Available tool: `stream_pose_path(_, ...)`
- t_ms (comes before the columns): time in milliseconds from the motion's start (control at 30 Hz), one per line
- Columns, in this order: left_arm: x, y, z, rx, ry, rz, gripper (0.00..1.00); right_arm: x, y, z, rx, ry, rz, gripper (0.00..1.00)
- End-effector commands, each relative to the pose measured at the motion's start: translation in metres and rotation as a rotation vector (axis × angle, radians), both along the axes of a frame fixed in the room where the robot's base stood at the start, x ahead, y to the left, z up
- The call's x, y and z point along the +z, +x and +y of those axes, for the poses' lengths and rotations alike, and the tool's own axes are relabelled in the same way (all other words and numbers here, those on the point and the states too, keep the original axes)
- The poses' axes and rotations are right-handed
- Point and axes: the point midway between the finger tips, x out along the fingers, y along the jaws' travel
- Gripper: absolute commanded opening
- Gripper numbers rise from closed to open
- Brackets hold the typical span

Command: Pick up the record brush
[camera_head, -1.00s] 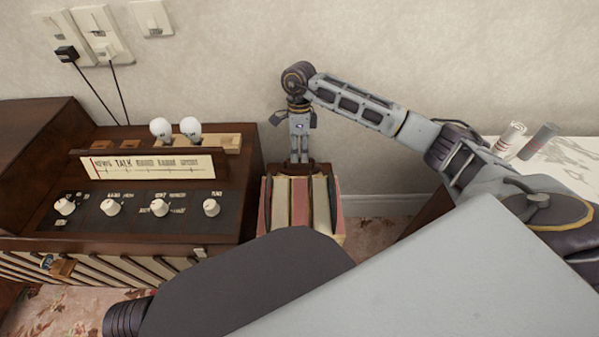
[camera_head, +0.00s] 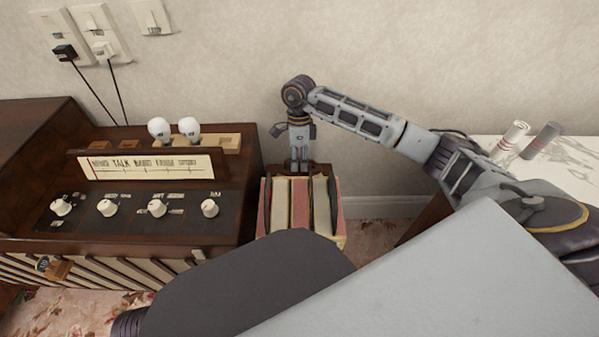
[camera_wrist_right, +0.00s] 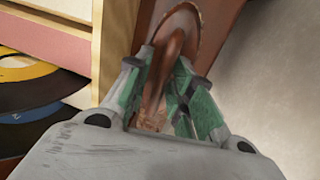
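My right gripper (camera_head: 299,166) points down at the back end of a record crate (camera_head: 329,172), against the wall side. In the right wrist view its green-padded fingers (camera_wrist_right: 166,88) stand apart, one on each side of a long, glossy brown thing (camera_wrist_right: 184,30) with a rounded rim. This looks like the record brush, but its full shape is hidden by the fingers and the gripper body. Whether the pads touch it I cannot tell. In the head view only a dark brown patch shows at the fingertips. My left gripper is not in view.
A brown radio (camera_head: 150,225) with white knobs stands close to the left of the crate. A white table (camera_head: 578,170) with two small cylinders is at the right. The wall is close behind.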

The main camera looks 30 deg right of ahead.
Motion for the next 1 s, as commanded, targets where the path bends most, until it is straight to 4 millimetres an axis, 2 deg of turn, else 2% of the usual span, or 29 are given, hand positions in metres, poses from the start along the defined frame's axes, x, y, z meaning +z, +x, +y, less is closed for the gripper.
stream_pose_path(33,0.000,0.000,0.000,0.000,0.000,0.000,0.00,0.000,0.000,0.000,0.000,0.000,0.000,0.13)
stream_pose_path(133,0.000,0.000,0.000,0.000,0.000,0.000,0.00,0.000,0.000,0.000,0.000,0.000,0.000,0.00)
stream_pose_path(667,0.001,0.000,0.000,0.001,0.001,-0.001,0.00,0.002,0.000,0.000,0.000,0.000,-0.001,0.00)
stream_pose_path(867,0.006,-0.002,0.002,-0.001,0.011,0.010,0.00,0.014,0.001,0.000,0.000,0.000,-0.001,0.00)
stream_pose_path(1000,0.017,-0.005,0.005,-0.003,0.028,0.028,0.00,0.031,0.001,-0.001,0.001,0.000,-0.003,0.00)
